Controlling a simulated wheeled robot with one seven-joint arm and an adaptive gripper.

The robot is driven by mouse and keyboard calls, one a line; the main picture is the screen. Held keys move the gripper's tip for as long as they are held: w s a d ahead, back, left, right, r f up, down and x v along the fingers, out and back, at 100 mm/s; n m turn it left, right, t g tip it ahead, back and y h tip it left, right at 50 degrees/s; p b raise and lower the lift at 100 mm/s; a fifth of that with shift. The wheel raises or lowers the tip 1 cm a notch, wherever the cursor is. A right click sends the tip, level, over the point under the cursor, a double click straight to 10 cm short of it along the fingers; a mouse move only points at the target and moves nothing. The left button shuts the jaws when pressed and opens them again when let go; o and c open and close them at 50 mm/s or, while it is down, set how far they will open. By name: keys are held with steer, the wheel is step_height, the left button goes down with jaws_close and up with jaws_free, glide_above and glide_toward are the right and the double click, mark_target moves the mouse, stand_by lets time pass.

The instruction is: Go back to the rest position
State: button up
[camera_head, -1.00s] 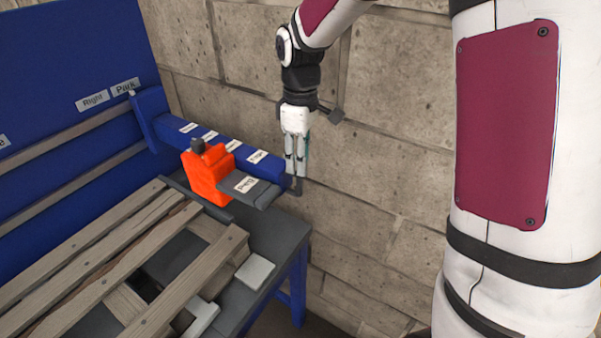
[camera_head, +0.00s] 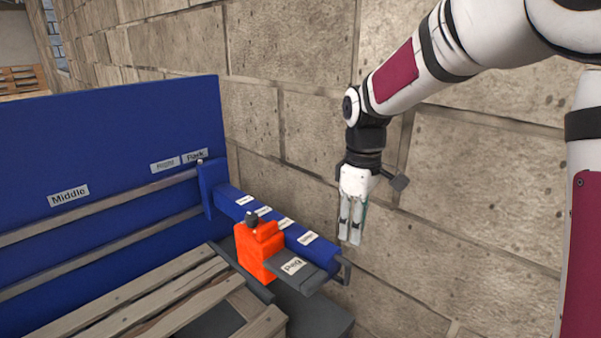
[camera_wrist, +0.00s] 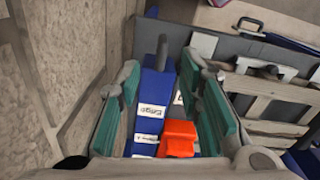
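My gripper (camera_head: 350,222) hangs pointing down in front of the block wall, beyond the right end of the blue rail. In the wrist view my gripper (camera_wrist: 160,105) has its two green-padded fingers spread apart, with nothing between the pads. The blue rail (camera_head: 232,201) with white labels and the orange block (camera_head: 258,250) lie below and to the left of it in the head view. In the wrist view the rail (camera_wrist: 156,85) and the orange block (camera_wrist: 179,138) show beyond the fingers.
A wooden slatted pallet (camera_head: 160,300) lies at the lower left. A dark grey plate (camera_head: 302,272) with a label juts from the orange block. The concrete block wall (camera_head: 450,220) stands close behind my arm.

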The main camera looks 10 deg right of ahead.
steer(key=s+d+r+m+t, duration=0.1)
steer(key=s+r+m, duration=0.3)
steer(key=s, duration=0.8)
steer(key=s+r+m+t, duration=0.4)
steer(key=s+r+m, duration=0.1)
steer(key=s, duration=0.6)
steer(key=shift+s+d+m, duration=0.35)
steer(key=shift+s+m, duration=0.05)
steer(key=shift+m, duration=0.1)
